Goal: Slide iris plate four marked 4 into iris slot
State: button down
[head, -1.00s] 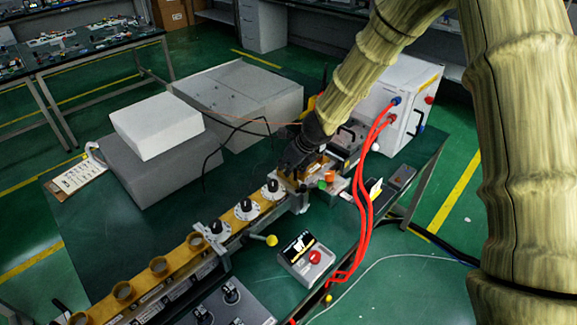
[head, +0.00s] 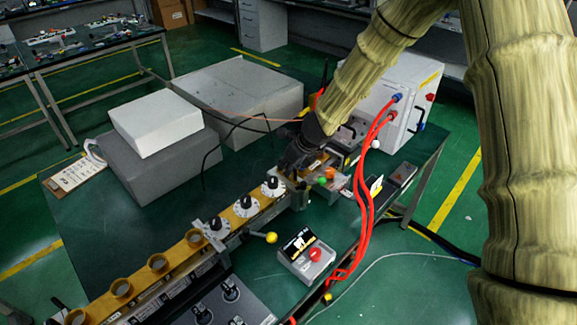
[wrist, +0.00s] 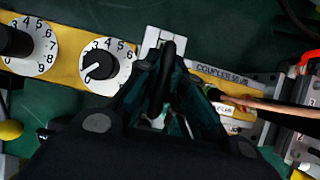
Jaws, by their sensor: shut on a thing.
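My gripper (head: 298,162) is low over the far right end of the brass waveguide line (head: 222,220). In the wrist view, my gripper (wrist: 160,110) points down between the numbered dials and the part labelled coupler. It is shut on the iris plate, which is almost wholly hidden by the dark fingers. A small pale patch shows between them, and no mark 4 can be read. A pale ribbed block (wrist: 166,40) stands just beyond the fingers. The iris slot is hidden under the gripper, so I cannot tell whether the plate is inside it.
White numbered dials with black knobs (head: 273,186) line the waveguide. A control box with a red button (head: 315,254) stands in front. Red hoses (head: 370,165) run from the white cabinet (head: 385,105). Grey blocks (head: 245,95) stand behind.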

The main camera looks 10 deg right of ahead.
jog(key=shift+f+b, duration=0.5)
jog(key=shift+f, duration=0.15)
jog(key=c, duration=1.5)
grip_release()
jog(key=shift+o, duration=0.2)
jog(key=v, duration=1.2)
